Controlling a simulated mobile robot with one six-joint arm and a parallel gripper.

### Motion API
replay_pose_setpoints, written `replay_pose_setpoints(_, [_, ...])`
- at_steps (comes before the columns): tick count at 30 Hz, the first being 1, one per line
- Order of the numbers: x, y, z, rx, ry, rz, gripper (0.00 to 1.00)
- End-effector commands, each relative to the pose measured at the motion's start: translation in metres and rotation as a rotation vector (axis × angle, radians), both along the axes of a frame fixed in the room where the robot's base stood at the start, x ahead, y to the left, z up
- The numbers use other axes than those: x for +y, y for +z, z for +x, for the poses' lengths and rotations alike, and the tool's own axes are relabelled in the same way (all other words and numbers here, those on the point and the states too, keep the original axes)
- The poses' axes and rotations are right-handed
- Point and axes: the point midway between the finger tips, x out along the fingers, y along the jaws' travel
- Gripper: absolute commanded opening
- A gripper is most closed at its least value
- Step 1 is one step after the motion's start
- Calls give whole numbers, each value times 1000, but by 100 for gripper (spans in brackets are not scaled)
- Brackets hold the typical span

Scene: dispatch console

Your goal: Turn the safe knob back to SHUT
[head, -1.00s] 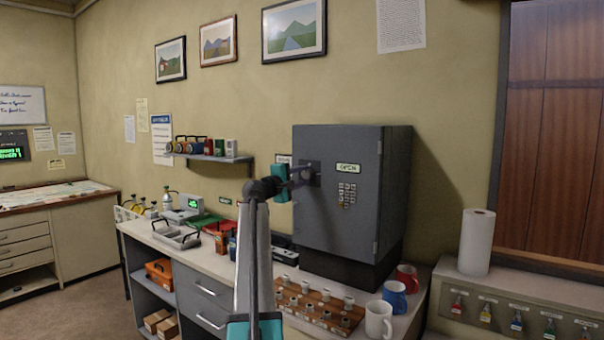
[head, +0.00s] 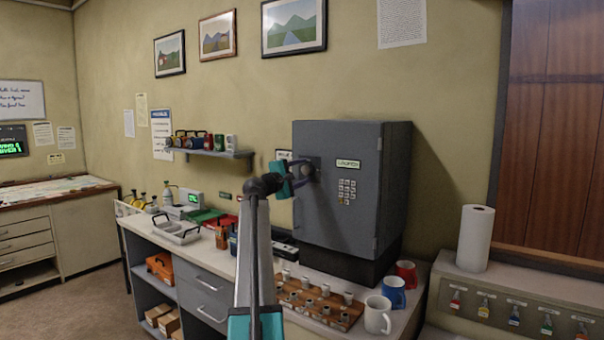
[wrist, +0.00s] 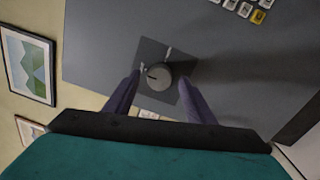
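The grey safe (head: 335,215) stands on the counter with its door closed. In the wrist view its round grey knob (wrist: 159,76) sits on a dark square plate (wrist: 152,50). A dark line on the knob points to the picture's left, near a pale mark; another pale mark is at the plate's upper right. My gripper (wrist: 158,79) is open, one finger either side of the knob with visible gaps. In the head view my gripper (head: 309,172) is at the door's left part, hiding the knob. The small display (head: 348,164) seems to read LOCKED, but is blurred.
A keypad (head: 347,191) is right of the knob. A rack of small pegs (head: 342,324) and several mugs (head: 377,318) stand below the safe. A shelf (head: 215,153) is on the wall to the left. A paper roll (head: 476,238) stands at the right.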

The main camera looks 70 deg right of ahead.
Motion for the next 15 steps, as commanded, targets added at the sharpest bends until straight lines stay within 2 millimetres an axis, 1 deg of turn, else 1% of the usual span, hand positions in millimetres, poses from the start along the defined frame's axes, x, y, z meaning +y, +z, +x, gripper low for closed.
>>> replay_pose_setpoints(9, [2, 0, 0, -2, 0, -1, 50])
replay_pose_setpoints(15, [14, -1, 4, -1, 2, -2, 50])
